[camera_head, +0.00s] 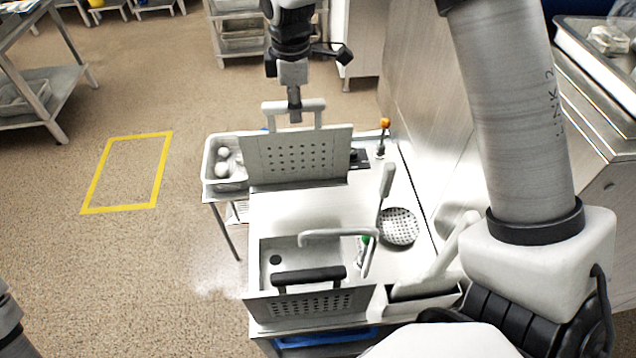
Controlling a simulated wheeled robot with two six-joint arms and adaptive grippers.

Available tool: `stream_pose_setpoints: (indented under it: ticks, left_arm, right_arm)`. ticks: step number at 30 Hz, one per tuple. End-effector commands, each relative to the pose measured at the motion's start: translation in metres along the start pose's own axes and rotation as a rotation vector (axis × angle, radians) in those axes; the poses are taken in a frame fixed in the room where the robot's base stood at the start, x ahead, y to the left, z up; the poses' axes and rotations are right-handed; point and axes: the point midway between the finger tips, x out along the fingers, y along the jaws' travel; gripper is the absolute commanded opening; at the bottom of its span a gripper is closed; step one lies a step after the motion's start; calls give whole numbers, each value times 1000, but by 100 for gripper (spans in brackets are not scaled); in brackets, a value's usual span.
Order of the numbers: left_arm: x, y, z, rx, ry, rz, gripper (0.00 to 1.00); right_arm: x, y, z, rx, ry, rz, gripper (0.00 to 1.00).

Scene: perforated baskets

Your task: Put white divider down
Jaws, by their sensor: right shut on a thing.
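The white divider (262,160) is a pale, upright perforated panel with a white loop handle on top. My right gripper (294,116) is shut on that handle from above. The divider stands across the far end of the steel counter (290,212); I cannot tell whether its lower edge touches. It partly hides a white tray (209,172) with pale round things. My left gripper is out of view; part of my left arm shows at the lower left edge.
A sink basin (283,250) is at the near end, with a second perforated panel with a black handle (308,275) in front. A steel wall borders the right. Counter behind the sink is clear.

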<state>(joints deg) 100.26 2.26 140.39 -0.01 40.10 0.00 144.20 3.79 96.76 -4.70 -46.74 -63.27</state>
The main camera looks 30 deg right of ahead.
Motion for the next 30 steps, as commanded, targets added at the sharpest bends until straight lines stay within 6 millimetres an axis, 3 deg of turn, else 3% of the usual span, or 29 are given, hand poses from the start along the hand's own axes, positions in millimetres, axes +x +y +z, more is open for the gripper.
stream_pose_setpoints:
  ticks: [18,26,27,29,30]
  left_arm:
    - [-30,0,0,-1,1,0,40]
    - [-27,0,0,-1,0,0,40]
    - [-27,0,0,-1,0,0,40]
    - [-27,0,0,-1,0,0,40]
    - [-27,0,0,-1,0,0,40]
  right_arm:
    - [95,-2,0,0,-1,-2,0]
    - [100,-2,0,0,0,0,0]
    - [101,-2,0,0,-1,-1,25]
    - [100,-2,0,0,0,-1,46]
    - [100,-2,0,0,0,-1,47]
